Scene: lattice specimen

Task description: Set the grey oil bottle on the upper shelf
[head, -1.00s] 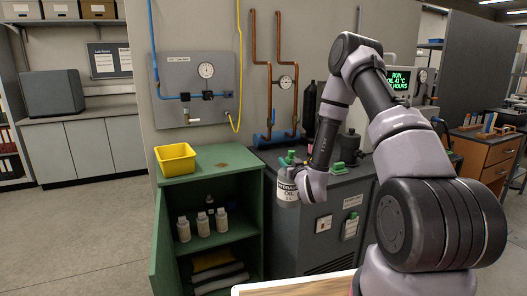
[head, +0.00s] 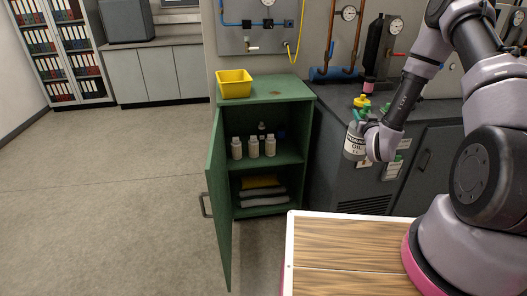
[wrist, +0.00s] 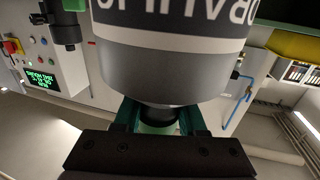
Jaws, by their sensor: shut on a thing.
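In the wrist view the bottle (wrist: 165,70) fills the upper middle, showing a grey band and a dark label with white letters. Green fingers (wrist: 158,118) are shut around its neck. The upper shelf (head: 270,162) is inside the open green cabinet, with several white bottles (head: 254,147) towards its left and middle. A small dark blue thing stands at its back right, partly in shade.
The cabinet door (head: 218,200) stands open on the left, jutting forward. A yellow bin (head: 235,84) sits on the cabinet top. Folded cloths (head: 263,198) lie in the lower compartment. A wooden-topped table (head: 345,250) is at the front. The shelf's right front looks clear.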

